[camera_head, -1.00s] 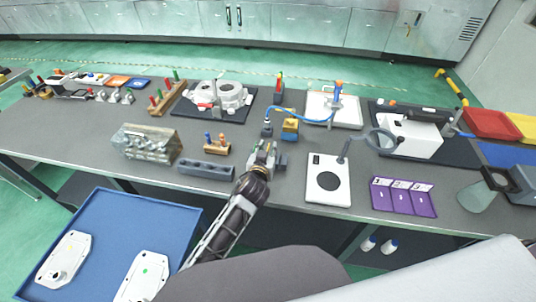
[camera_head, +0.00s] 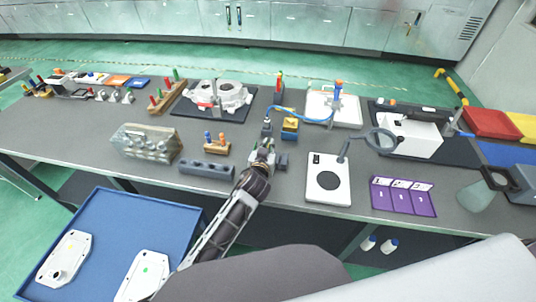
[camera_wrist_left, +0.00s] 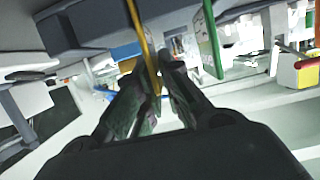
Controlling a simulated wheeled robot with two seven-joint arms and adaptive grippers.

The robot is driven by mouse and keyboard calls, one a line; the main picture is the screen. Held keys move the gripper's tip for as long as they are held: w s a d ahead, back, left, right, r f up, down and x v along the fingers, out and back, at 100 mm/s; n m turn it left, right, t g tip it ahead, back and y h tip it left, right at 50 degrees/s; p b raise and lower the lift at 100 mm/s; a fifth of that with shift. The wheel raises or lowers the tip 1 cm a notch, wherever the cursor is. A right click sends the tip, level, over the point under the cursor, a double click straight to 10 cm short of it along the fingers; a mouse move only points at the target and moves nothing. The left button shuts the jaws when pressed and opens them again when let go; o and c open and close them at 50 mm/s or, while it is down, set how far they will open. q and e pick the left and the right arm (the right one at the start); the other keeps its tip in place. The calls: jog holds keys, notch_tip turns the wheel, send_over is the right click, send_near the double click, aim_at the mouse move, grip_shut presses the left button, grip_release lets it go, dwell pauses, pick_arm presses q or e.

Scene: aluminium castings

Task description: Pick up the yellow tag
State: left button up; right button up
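In the left wrist view the yellow tag (camera_wrist_left: 140,36) is seen nearly edge-on as a thin strip. It reaches down from the top edge, and its lower end lies between the fingers of my left gripper (camera_wrist_left: 159,66). The fingertips are close together with the tag between them; whether they press on it is unclear. A green tag (camera_wrist_left: 209,42) hangs to the right, apart from the fingers. In the head view my left gripper (camera_head: 264,152) is over the table's front middle, and I cannot make out the tag there. My right gripper is not in view.
A grey slotted block (camera_head: 206,169) lies left of my left gripper, and a white plate with a dark disc (camera_head: 328,183) lies to its right. A yellow-topped box (camera_head: 290,127) stands behind. Purple cards (camera_head: 403,197) lie further right. A blue tray (camera_head: 120,222) is front left.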

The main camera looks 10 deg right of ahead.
pick_arm(q)
jog(key=shift+r, duration=0.15)
grip_shut()
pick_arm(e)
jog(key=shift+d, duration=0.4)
pick_arm(q)
jog(key=shift+r, duration=0.55)
notch_tip(320, 180, up, 8)
jog(key=shift+r, duration=0.25)
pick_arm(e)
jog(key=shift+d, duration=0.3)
